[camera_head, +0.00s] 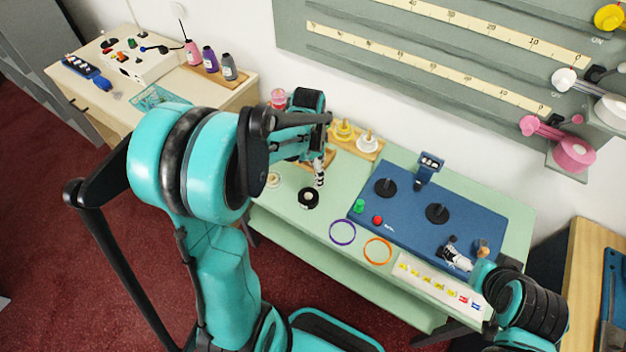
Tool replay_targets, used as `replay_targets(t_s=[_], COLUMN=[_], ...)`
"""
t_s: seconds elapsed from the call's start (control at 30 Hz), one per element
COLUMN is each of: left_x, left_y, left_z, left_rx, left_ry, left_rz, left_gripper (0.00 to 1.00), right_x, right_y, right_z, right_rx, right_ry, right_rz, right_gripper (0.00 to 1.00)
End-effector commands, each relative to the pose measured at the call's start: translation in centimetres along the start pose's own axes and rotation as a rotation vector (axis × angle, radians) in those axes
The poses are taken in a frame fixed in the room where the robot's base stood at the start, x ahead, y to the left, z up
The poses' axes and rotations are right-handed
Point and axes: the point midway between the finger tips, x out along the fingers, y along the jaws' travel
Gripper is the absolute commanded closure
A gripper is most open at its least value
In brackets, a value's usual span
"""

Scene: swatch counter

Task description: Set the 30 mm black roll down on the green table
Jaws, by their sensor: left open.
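A black roll (308,198) with a white centre lies flat on the green table (290,213), left of the blue board. My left gripper (319,178) is open just above and beside the roll, and its fingers look clear of it. The gripper's body and my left arm hide part of the table's left end. My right gripper (458,260) is over the lower right of the blue board, small in the view; I cannot tell whether its fingers are apart.
The blue board (408,212) carries black spindles, a green and a red button. A purple ring (342,233), an orange ring (378,250) and a white strip of coloured swatches (434,283) lie along the front. A pale roll (273,180) lies to the left.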

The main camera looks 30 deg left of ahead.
Motion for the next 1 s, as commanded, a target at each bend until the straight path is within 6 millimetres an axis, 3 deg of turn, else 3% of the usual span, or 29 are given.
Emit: replay_targets(t_s=[0.3, 0.43, 0.7, 1.0], left_x=[-7.1, -9.1, -10.5, -10.6], left_y=[6.3, 9.4, 13.6, 14.4], left_z=[1.1, 2.0, 3.7, 4.0], left_rx=[-0.226, -0.342, -0.521, -0.568], left_ry=[0.201, 0.324, 0.537, 0.590], left_rz=[-0.134, -0.171, -0.179, -0.171], left_gripper=[0.21, 0.21, 0.21, 0.21], right_x=[0.0, 0.0, 0.0, 0.0], right_y=[0.0, 0.0, 0.0, 0.0], right_z=[0.0, 0.0, 0.0, 0.0], right_rx=[0.000, 0.000, 0.000, 0.000], right_ry=[0.000, 0.000, 0.000, 0.000], right_rz=[0.000, 0.000, 0.000, 0.000], right_gripper=[0.00, 0.00, 0.00, 0.00])
